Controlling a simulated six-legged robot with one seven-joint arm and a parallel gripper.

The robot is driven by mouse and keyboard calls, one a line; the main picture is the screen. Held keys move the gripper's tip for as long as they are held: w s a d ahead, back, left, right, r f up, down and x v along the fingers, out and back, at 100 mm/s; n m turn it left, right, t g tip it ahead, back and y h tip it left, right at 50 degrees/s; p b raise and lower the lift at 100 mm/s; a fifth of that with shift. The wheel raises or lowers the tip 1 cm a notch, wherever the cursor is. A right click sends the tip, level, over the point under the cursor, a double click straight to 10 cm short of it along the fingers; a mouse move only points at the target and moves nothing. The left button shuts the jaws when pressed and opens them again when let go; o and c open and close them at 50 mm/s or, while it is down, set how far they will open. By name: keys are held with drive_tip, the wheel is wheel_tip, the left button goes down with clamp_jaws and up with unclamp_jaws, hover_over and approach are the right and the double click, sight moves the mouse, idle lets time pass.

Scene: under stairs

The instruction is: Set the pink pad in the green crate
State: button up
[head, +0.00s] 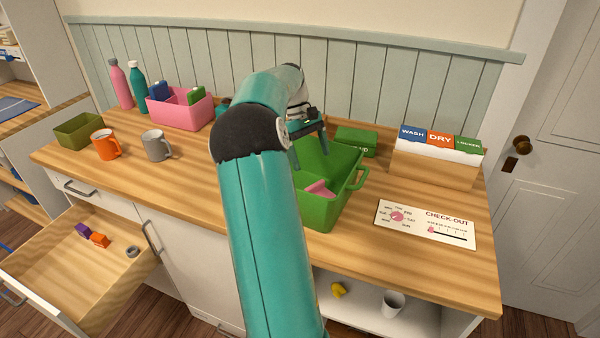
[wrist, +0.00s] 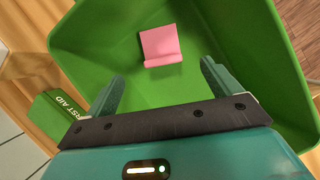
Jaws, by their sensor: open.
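The pink pad (head: 318,189) lies inside the green crate (head: 347,192) on the wooden counter. In the wrist view the pad (wrist: 161,46) rests on the floor of the crate (wrist: 95,40), near one wall, with a bent or folded look. My gripper (head: 308,140) is above the crate. In the wrist view my gripper (wrist: 162,85) has its two fingers spread wide with nothing between them, and the pad lies beyond the fingertips, apart from them. My arm hides the left part of the crate in the head view.
A green first-aid box (head: 356,140) stands behind the crate. A card file (head: 437,158) and a check-out card (head: 426,224) are to the right. A pink caddy (head: 181,112), grey mug (head: 156,146) and orange mug (head: 105,144) are left. An open drawer (head: 75,275) juts out at lower left.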

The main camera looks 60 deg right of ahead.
drive_tip(key=w+a+r+n+t+h, duration=0.1)
drive_tip(key=w+a+r+t, duration=0.25)
drive_tip(key=a, duration=0.95)
drive_tip(key=w+a+r+n+t+h, duration=0.15)
drive_tip(key=w+a+r, duration=0.3)
drive_tip(key=a, duration=0.85)
drive_tip(key=s+a+f+t, duration=0.1)
drive_tip(key=s+a, duration=0.3)
drive_tip(key=a, duration=0.8)
drive_tip(key=s+a+f+n+t+y, duration=0.1)
drive_tip(key=s+a+t, duration=0.3)
drive_tip(key=a, duration=0.8)
drive_tip(key=shift+s+a, duration=0.4)
drive_tip(key=shift+s, duration=0.1)
